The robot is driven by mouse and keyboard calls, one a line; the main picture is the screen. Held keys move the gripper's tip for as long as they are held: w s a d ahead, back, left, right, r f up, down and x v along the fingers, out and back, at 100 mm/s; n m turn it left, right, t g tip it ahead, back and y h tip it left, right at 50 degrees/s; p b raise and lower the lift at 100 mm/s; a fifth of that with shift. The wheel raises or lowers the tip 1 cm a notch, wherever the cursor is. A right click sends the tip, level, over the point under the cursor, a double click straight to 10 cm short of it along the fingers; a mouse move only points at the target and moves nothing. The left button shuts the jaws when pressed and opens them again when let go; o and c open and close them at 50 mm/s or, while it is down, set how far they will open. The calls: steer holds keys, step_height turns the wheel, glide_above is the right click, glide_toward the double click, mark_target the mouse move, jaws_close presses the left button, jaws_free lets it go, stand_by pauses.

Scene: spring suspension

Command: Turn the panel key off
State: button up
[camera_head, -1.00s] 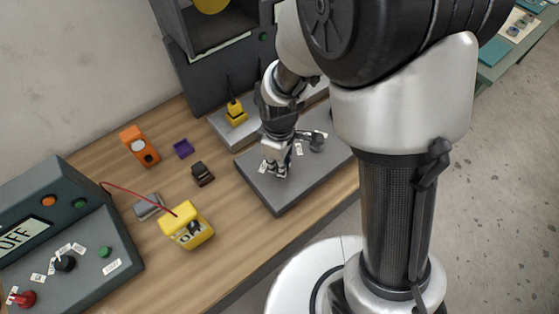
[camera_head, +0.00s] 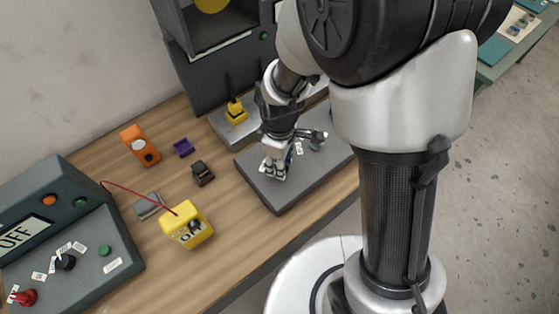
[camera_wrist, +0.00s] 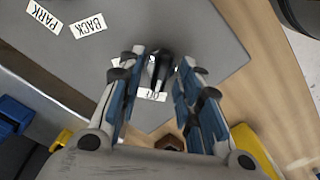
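The grey panel (camera_head: 282,200) lies flat on the wooden table, with my gripper (camera_head: 272,174) low over its left part. In the wrist view, a small dark upright piece, seemingly the panel key (camera_wrist: 161,66), stands between the two blue-padded fingers of my gripper (camera_wrist: 158,72). The fingers are apart, one on each side of it, and I see a gap on both sides. A white label (camera_wrist: 152,95) lies at its foot; its lettering is too small to read surely. In the head view the key is hidden by my gripper.
A dark lever (camera_head: 316,142) stands right of my gripper on the panel. PARK (camera_wrist: 43,17) and BACK (camera_wrist: 88,26) labels show in the wrist view. A yellow box (camera_head: 188,226) with a red wire and a control console (camera_head: 112,225) displaying OFF stand to the left.

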step_height(320, 180, up, 12)
stand_by(0.7)
stand_by(0.4)
steer(key=s+d+r+m+t, duration=0.4)
steer(key=s+d+r+m, duration=0.7)
steer(key=s+m, duration=0.2)
steer(key=shift+s+r+t, duration=0.2)
steer(key=shift+s+t, duration=0.05)
steer(key=shift+t, duration=0.05)
